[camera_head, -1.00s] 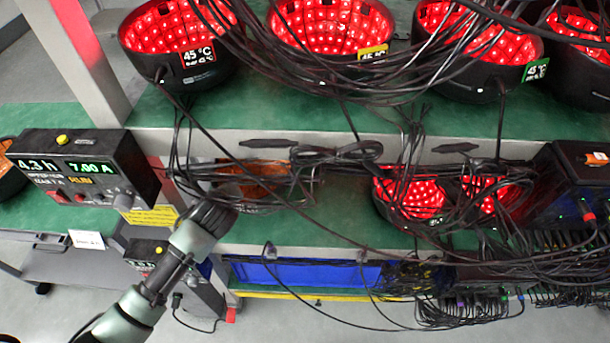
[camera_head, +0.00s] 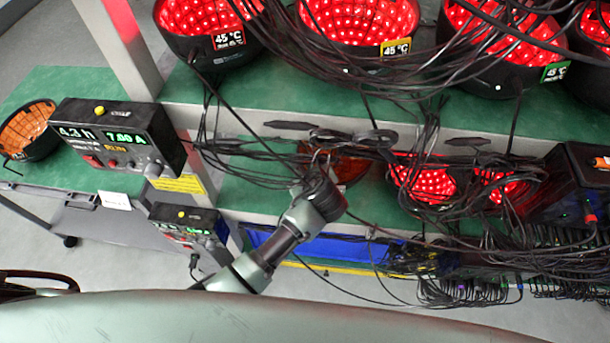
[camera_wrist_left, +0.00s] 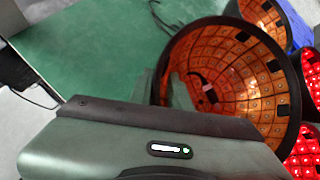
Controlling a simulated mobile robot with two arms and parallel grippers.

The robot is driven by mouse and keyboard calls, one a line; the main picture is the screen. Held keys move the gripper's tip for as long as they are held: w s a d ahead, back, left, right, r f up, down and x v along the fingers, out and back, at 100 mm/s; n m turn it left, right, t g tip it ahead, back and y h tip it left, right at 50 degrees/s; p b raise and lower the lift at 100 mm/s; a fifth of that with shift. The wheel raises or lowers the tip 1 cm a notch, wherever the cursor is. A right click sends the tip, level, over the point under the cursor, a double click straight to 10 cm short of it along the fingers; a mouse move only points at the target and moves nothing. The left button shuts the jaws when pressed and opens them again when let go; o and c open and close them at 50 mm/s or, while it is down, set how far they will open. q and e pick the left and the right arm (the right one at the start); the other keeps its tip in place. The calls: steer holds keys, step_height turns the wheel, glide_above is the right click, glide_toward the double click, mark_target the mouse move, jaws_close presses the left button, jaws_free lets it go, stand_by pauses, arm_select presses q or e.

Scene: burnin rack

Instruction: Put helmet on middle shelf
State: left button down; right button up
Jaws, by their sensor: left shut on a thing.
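My left gripper (camera_head: 322,197) reaches in from the lower left to the middle shelf (camera_head: 250,200). It is shut on a black helmet with an orange-lit inside (camera_head: 348,168), partly hidden by the gripper and hanging cables. In the left wrist view this helmet (camera_wrist_left: 215,75) fills the space just beyond the gripper, its open side showing. Its fingertips and the exact grip are hidden. I cannot tell whether the helmet touches the green shelf. My right gripper is not in view.
Red-lit helmets (camera_head: 425,180) sit to the right on the same shelf, others (camera_head: 360,25) on the shelf above. Loose black cables (camera_head: 410,130) hang across the front. A power box (camera_head: 115,135) stands left. Another orange-lit helmet (camera_head: 28,130) rests on the green-topped surface at far left.

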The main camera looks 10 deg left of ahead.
arm_select(q)
step_height(320, 180, down, 3)
steer(key=shift+f+p, duration=0.15)
steer(key=shift+p, duration=0.25)
steer(key=shift+f, duration=0.15)
steer(key=c, duration=1.3)
jaws_free()
steer(key=shift+f, duration=0.15)
steer(key=shift+s+r, duration=0.2)
steer(key=shift+r, duration=0.1)
steer(key=b+v, duration=0.1)
steer(key=v, duration=1)
steer(key=shift+s+r, duration=0.2)
steer(key=shift+r, duration=0.1)
